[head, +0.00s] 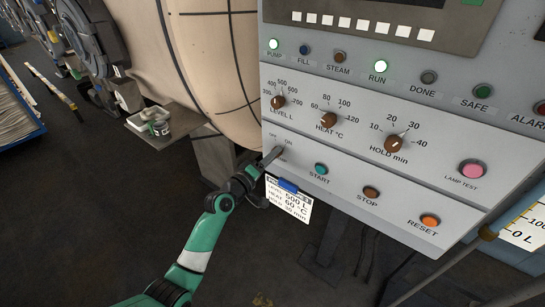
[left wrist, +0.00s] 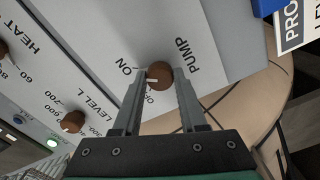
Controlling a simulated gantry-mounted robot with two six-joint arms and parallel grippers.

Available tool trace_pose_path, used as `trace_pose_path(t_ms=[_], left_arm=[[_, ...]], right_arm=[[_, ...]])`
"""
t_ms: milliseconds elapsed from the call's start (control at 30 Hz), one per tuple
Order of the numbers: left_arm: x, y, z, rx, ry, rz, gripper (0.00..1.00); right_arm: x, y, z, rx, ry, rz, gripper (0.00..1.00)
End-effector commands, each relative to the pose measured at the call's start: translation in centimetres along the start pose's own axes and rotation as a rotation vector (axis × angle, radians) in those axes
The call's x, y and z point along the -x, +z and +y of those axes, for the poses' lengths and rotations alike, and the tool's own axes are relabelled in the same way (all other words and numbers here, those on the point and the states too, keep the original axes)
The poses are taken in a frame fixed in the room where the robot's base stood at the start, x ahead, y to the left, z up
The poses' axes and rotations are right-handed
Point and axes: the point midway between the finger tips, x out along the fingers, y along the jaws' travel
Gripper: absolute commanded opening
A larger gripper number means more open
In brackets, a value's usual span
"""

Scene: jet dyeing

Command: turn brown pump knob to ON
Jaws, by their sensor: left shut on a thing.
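The brown pump knob (left wrist: 160,69) sits on the light grey control panel (left wrist: 95,45), between its PUMP label and the OFF and ON marks. In the left wrist view its white pointer line points left, roughly between ON and OFF; I cannot tell which mark it meets exactly. My left gripper (left wrist: 160,75) has one finger on each side of the knob and is shut on it. In the head view the left gripper (head: 274,155) reaches the panel's lower left corner and mostly hides the knob. The right gripper is not in view.
A card with a blue clip (head: 288,186) hangs just below. A large beige vessel (head: 205,60) stands behind.

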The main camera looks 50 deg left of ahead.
Motion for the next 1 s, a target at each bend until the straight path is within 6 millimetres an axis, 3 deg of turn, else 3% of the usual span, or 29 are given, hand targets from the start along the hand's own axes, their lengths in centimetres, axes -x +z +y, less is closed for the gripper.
trace_pose_path(t_ms=[167,200,333,733,1000], left_arm=[[0.0,0.0,0.0,0.001,0.001,0.000,0.00],[0.0,0.0,0.0,0.001,0.000,0.000,0.47],[0.0,0.0,0.0,0.001,0.000,0.000,0.70],[0.8,-0.1,0.1,0.002,0.000,0.000,0.71],[6.7,-0.1,0.2,0.003,-0.002,0.001,0.71]], right_arm=[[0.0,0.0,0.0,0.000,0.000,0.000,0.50],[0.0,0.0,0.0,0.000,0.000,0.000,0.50],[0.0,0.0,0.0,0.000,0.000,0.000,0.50],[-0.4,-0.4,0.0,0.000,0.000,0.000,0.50],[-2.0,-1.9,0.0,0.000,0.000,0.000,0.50]])
